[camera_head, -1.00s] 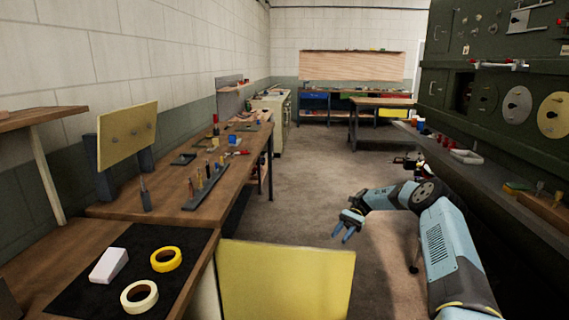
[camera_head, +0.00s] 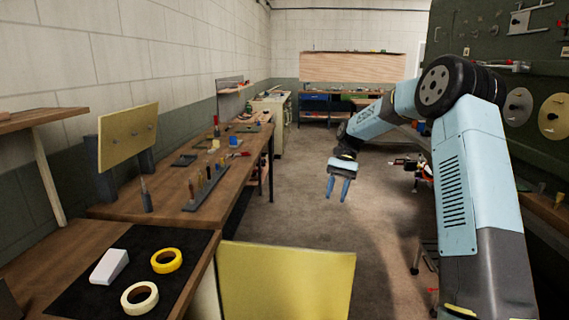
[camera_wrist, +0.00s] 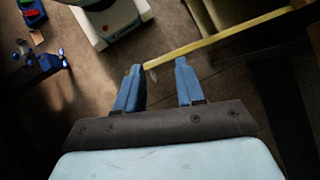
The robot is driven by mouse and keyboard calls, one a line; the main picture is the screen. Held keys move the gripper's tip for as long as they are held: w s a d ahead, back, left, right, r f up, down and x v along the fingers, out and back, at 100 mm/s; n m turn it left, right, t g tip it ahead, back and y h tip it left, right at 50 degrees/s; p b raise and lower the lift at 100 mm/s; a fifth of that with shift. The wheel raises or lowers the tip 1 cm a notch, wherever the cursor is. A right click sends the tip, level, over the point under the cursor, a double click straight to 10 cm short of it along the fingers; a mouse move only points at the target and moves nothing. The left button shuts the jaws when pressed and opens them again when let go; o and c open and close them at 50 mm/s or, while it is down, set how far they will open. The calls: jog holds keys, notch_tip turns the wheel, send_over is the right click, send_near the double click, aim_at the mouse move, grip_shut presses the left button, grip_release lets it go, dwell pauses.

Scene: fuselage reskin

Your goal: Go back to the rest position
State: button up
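My gripper (camera_head: 338,189) hangs over the aisle floor in the head view, with its two blue fingers pointing down and apart. My arm rises at the right and bends over at a high elbow. In the wrist view my gripper (camera_wrist: 160,84) shows its fingers spread with nothing held between them. Floor and part of a yellow edge show beyond the fingertips there.
A long wooden workbench (camera_head: 110,225) with tools runs along the left. A yellow panel (camera_head: 285,282) stands in front. The dark green fuselage wall (camera_head: 520,80) is at the right, partly behind my arm. The aisle floor (camera_head: 300,160) between is clear.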

jog(key=s+d+r+n+t+h, duration=0.1)
jog(key=s+r+t+h, duration=0.15)
jog(key=s+r, duration=0.65)
jog(key=s+d+r+n+t+h, duration=0.1)
jog(key=s+r+t, duration=0.2)
jog(key=s+r, duration=0.55)
jog(key=s+d+f+n+t, duration=0.1)
jog(key=s+d+t, duration=0.1)
jog(key=s, duration=0.9)
jog(key=s+d+f+n+t, duration=0.1)
jog(key=s+t, duration=0.3)
jog(key=s, duration=0.7)
jog(key=shift+d+f, duration=0.3)
jog(key=shift+d, duration=0.5)
jog(key=shift+a, duration=0.1)
